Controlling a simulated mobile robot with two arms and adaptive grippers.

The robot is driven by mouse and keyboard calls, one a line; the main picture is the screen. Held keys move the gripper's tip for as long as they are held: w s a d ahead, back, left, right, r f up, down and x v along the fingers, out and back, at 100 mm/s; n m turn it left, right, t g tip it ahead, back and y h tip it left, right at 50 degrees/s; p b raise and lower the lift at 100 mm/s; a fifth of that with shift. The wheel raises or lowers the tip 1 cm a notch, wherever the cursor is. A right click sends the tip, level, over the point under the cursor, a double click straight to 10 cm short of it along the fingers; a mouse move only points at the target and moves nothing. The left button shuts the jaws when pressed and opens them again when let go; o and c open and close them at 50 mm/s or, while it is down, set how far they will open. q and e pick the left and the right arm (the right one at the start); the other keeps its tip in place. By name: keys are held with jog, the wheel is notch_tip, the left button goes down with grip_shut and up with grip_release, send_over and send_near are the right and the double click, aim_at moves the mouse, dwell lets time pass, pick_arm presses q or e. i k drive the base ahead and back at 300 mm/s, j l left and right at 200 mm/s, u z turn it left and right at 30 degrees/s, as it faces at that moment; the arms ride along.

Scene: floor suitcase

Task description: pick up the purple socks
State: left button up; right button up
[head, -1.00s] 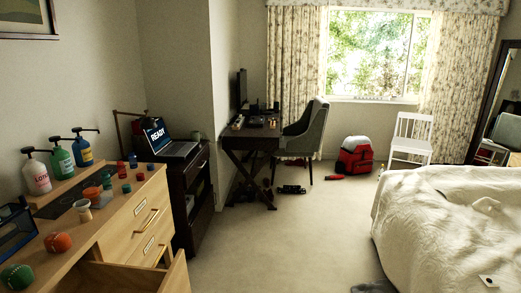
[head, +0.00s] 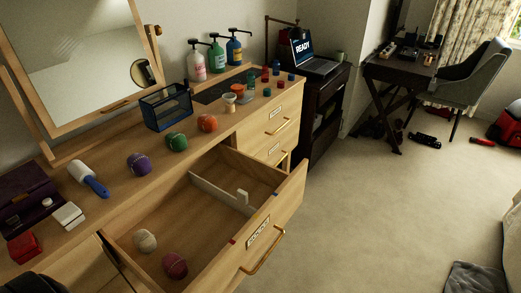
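The purple socks (head: 138,164), rolled into a ball, sit on top of the wooden dresser (head: 105,212), behind the open drawer. A green ball (head: 176,142) and an orange ball (head: 207,122) of similar size sit to their right in a row. A blue-handled lint roller (head: 90,180) lies to their left. The open drawer (head: 205,222) holds a cream ball (head: 145,240) and a dark magenta ball (head: 175,265) in its near left part. Neither of my grippers is in view.
The open drawer juts out over the floor. A mirror (head: 75,60) and a blue mesh box (head: 166,108) stand behind the balls. A dark shape at the bottom left corner is unclear. The carpet (head: 370,220) right of the drawer is mostly clear, with a grey cloth (head: 475,279).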

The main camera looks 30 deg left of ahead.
aim_at(139, 164)
jog(key=u, duration=1.1)
